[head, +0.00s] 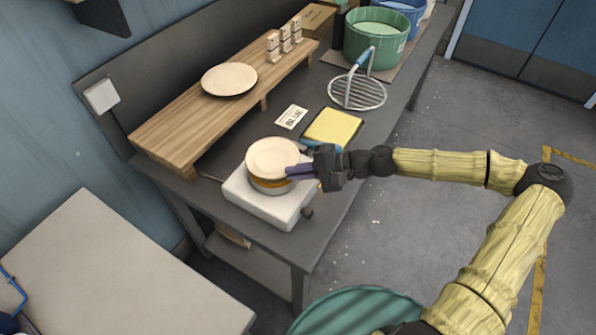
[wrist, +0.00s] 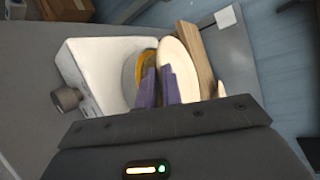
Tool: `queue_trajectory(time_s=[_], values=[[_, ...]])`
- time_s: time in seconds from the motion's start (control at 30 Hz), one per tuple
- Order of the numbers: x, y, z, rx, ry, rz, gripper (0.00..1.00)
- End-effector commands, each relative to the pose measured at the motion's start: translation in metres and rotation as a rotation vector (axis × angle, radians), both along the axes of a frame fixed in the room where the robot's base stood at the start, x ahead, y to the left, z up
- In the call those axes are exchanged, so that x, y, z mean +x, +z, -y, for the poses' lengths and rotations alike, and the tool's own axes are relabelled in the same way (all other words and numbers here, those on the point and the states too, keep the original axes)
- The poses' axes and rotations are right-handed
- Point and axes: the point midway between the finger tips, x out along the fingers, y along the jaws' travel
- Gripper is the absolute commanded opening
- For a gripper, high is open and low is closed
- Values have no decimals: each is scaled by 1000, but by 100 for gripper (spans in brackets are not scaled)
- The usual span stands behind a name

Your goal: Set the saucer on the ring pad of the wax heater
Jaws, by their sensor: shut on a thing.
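The cream saucer (head: 272,157) is above the wax heater (head: 262,205), a white box with a round metal and orange top. My gripper (head: 303,172) comes from the right with its purple fingers at the saucer's right rim. In the wrist view the fingers (wrist: 155,88) are shut at the edge of the saucer (wrist: 178,68). The heater (wrist: 100,65) and its orange ring (wrist: 147,65) show beside them. The saucer covers most of the ring pad, and I cannot tell whether the two touch.
A wooden shelf (head: 190,118) behind the heater bears another plate (head: 229,79) and several small blocks. A yellow pad (head: 333,128), a wire rack (head: 357,92) and a green tub (head: 374,38) are farther along the dark bench. A pale table (head: 110,275) stands at the left.

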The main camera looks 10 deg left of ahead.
Motion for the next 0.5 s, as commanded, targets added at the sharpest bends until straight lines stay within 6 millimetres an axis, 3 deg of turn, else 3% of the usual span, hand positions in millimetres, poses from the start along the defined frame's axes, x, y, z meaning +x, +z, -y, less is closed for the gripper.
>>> queue_trajectory(time_s=[0.37, 0.4, 0.5], values=[[1, -6, 2, 0, -4, 1, 0], [1, -5, 2, 0, -4, 1, 15], [1, -5, 2, 0, -4, 1, 29]])
